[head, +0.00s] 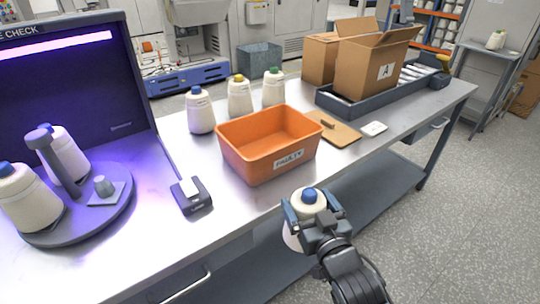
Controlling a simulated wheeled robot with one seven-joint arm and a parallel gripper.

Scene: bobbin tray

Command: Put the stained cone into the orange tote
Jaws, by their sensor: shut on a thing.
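My gripper (312,212) is shut on a cream cone with a blue top (307,206), with fingers on both sides of it. It holds the cone roughly upright in front of the table's near edge, below and to the right of the orange tote. No stain can be made out on its visible side, and my gripper hides part of it. The orange tote (238,158) stands on the table with a white label on its front, and its visible inside is empty.
Cones with blue (200,114), yellow (239,99) and green (273,90) tops stand behind the tote. A lit check booth (75,85) with a round stand (100,213) holding two cones is at left. A scanner-like device (191,195), clipboard (347,134) and grey tray (400,105) flank the tote.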

